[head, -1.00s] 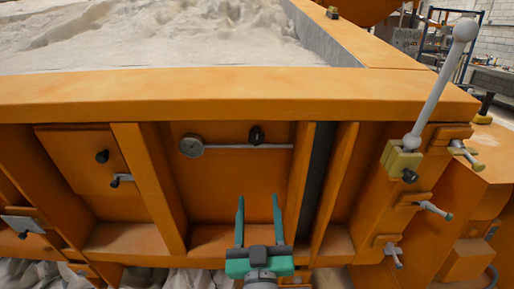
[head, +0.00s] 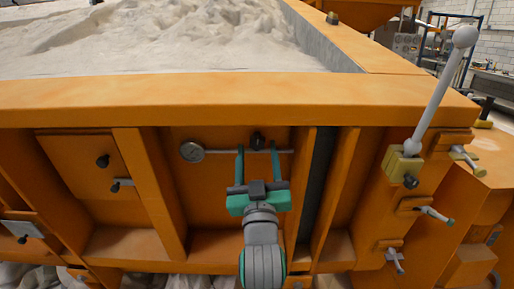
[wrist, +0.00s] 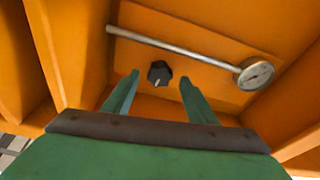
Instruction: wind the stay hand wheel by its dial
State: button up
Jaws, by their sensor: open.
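A small black hand wheel (head: 257,139) sits on the orange panel under the top beam. In the wrist view the dark, lobed hand wheel (wrist: 159,73) lies between my fingertips. A round, pale-faced dial (head: 192,151) is to its left in the head view, and the dial (wrist: 255,74) is to its right in the wrist view. A thin grey rod (head: 222,151) runs from the dial past the wheel. My gripper (head: 257,147) is open, with one finger on each side of the wheel. No contact shows, and I cannot tell how far the tips reach in depth.
Orange ribs (head: 153,190) flank the panel bay. A black knob (head: 102,161) and a small handle are on the panel to the left. A long grey lever (head: 437,95) with a ball end and several handles stand at the right. Pale sand (head: 190,40) fills the bed above.

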jog(key=shift+x, duration=1.1)
jog(key=c, duration=1.1)
jog(key=shift+o, duration=0.2)
jog(key=shift+d+n, duration=0.1)
jog(key=shift+n, duration=0.2)
jog(key=n+y, duration=0.1)
jog(key=n, duration=0.2)
jog(key=n+y, duration=0.1)
jog(key=n, duration=0.2)
jog(key=shift+g, duration=0.3)
jog(key=n, duration=0.3)
jog(key=n+g+y, duration=0.1)
jog(key=n, duration=0.2)
jog(key=shift+n+y, duration=0.3)
jog(key=shift+n, duration=0.1)
jog(key=n, duration=0.2)
jog(key=n+g, duration=0.1)
jog(key=n, duration=0.2)
jog(key=shift+n+g, duration=0.3)
jog(key=shift+n+g+h, duration=0.4)
jog(key=shift+n, duration=1.9)
